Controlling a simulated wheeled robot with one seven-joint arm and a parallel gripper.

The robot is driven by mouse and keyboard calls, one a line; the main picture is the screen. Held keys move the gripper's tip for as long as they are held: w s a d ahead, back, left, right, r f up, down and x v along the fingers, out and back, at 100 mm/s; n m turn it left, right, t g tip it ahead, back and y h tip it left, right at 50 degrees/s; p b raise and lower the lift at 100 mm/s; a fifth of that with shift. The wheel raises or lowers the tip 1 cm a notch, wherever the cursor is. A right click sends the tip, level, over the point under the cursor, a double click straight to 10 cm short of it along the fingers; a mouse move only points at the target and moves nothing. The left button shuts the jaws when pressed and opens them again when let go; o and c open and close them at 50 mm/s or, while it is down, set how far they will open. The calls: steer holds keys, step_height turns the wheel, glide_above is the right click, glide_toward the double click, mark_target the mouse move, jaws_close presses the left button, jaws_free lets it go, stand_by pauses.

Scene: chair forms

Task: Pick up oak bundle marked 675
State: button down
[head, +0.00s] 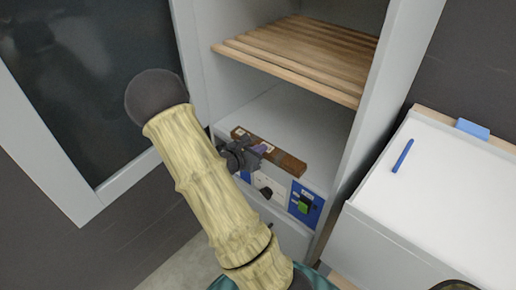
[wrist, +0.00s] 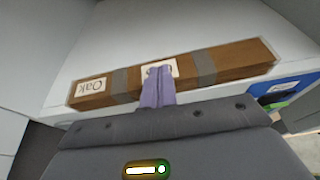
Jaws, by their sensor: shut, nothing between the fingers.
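A long brown wooden bundle (head: 285,161) lies on the white shelf inside the open cabinet. In the wrist view the bundle (wrist: 198,67) has two grey bands and a white label reading "Oak" near its left end. A second white label at its middle is partly covered by my fingers, so no number can be read. My gripper (head: 258,150) is at the bundle's middle, on its near side. In the wrist view the purple-grey fingers (wrist: 158,85) are shut together with nothing between them. They overlap the bundle's front; I cannot tell whether they touch it.
A slatted wooden shelf (head: 310,50) is above the bundle. Blue and white panels with a green switch (head: 304,206) are below its shelf. The cabinet's glass door (head: 80,70) stands open at left. A white-topped unit (head: 440,190) with a blue pen (head: 402,156) is at right.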

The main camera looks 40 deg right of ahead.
steer(key=shift+a+f, duration=0.25)
steer(key=shift+f, duration=0.3)
steer(key=shift+d+r+p, duration=0.1)
steer(key=shift+r+p, duration=0.4)
steer(key=shift+r, duration=0.35)
steer(key=shift+w+r, duration=0.1)
steer(key=shift+r, duration=0.05)
steer(key=s+a, duration=0.2)
steer(key=a, duration=1)
steer(key=shift+r, duration=0.25)
